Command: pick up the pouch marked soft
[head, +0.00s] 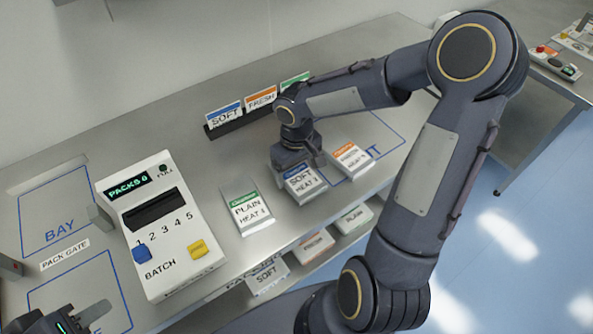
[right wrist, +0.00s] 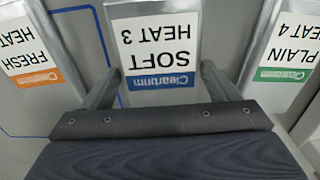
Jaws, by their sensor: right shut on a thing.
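The pouch marked SOFT HEAT 3 (head: 304,184), silver with a white label and blue band, is at the front middle of the bench. It also fills the middle of the right wrist view (right wrist: 158,45). My right gripper (head: 298,160) is over its far end, and in the wrist view its fingers (right wrist: 160,84) are on both sides of the pouch, shut on it. I cannot tell if the pouch is clear of the bench. My left gripper (head: 72,320) shows only partly at the bottom left corner; its jaws are not clear.
The PLAIN HEAT 4 pouch (head: 247,208) lies to the left and an orange-banded FRESH pouch (head: 350,158) to the right. A batch machine (head: 165,225) stands further left. A card holder (head: 240,122) is behind. More pouches (head: 313,245) sit below the bench edge.

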